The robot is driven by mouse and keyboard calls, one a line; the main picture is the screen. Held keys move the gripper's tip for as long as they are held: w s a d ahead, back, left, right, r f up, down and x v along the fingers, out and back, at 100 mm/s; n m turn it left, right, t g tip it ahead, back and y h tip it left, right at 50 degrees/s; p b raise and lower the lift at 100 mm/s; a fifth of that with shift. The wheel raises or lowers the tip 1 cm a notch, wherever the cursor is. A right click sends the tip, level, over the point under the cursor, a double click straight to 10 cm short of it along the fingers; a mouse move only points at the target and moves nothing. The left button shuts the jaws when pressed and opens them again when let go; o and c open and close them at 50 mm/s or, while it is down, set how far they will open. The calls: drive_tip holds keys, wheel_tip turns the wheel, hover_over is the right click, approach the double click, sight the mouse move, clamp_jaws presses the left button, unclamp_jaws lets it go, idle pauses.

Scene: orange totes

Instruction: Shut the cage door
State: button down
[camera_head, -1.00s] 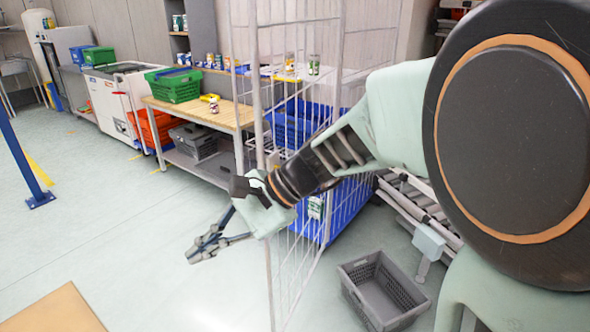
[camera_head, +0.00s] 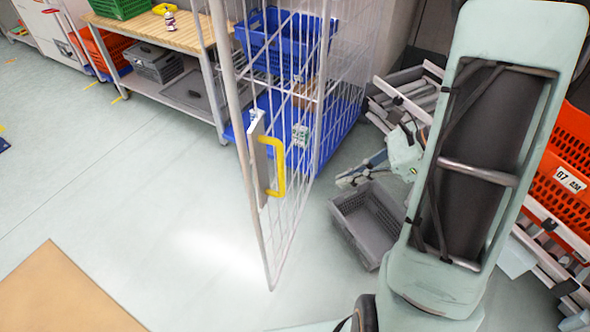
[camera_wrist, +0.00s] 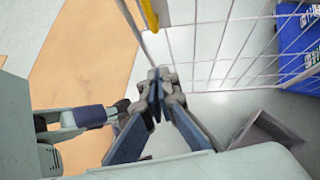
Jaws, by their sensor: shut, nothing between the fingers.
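The cage door (camera_head: 293,200) is a pale wire-mesh panel standing open, its free edge toward me. A yellow handle (camera_head: 279,168) is fixed on a grey plate near that edge; it shows partly at the top of the wrist view (camera_wrist: 149,14). My gripper (camera_head: 345,181) is to the right of the door in the head view, above the grey crate, apart from the handle. In the wrist view my gripper (camera_wrist: 158,85) has its fingers together and empty, close to the mesh. Whether it touches the mesh I cannot tell.
The wire cage holds a blue crate (camera_head: 276,45) over a blue base (camera_head: 340,131). A grey crate (camera_head: 370,225) lies on the floor right of the door. A workbench (camera_head: 190,38) stands behind left. Orange crates (camera_head: 565,190) are at right. The floor left of the door is clear.

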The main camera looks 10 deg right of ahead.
drive_tip(key=a+r+x, duration=0.2)
drive_tip(key=x, duration=1)
drive_tip(key=shift+w+f, duration=0.2)
drive_tip(key=shift+w, duration=0.15)
drive_tip(key=shift+a, duration=0.2)
